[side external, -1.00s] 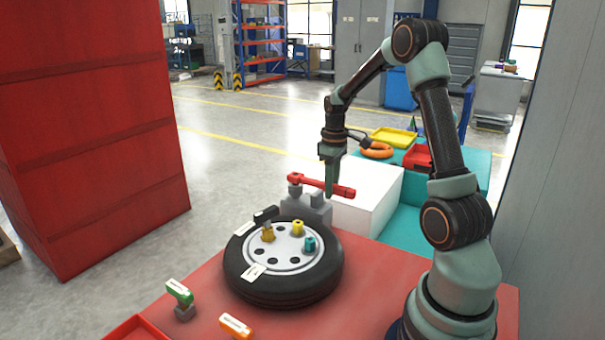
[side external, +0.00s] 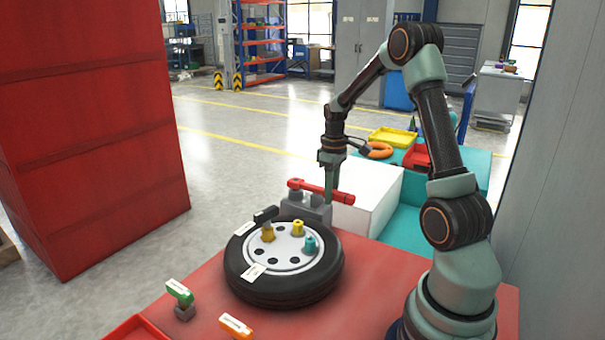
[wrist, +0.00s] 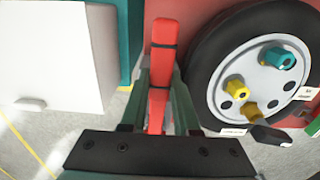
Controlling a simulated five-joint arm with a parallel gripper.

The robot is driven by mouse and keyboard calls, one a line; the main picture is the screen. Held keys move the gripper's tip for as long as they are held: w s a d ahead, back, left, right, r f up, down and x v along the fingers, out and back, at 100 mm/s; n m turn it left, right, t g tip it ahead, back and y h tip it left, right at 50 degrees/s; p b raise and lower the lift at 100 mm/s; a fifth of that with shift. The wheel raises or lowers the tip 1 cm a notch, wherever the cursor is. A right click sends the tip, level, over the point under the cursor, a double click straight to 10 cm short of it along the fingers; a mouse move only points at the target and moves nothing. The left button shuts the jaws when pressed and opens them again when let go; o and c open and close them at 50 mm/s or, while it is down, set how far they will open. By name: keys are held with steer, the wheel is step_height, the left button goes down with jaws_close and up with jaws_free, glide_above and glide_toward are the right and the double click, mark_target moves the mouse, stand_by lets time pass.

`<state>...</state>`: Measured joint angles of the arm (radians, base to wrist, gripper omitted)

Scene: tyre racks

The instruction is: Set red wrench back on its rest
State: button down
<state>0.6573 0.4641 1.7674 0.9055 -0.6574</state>
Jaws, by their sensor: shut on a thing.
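The red wrench (side external: 304,186) is held level between the jaws of my gripper (side external: 331,194), which is shut on its handle. In the wrist view the wrench (wrist: 163,40) runs lengthwise between the two fingers (wrist: 160,88). The grey rest (side external: 312,208) stands behind the tyre, directly under the wrench. The wrench lies at the level of the rest's top; I cannot tell whether it bears on it. The rest is hidden in the wrist view.
A tyre (side external: 250,278) with yellow and teal sockets on its hub lies on the red table (side external: 375,285) in front of the rest. A white block (side external: 372,205) stands close at right. A green-handled item (side external: 180,293) and an orange one (side external: 236,327) lie front left.

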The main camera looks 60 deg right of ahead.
jaws_free()
stand_by(0.5)
steer(key=shift+r, duration=4.95)
step_height(320, 180, up, 10)
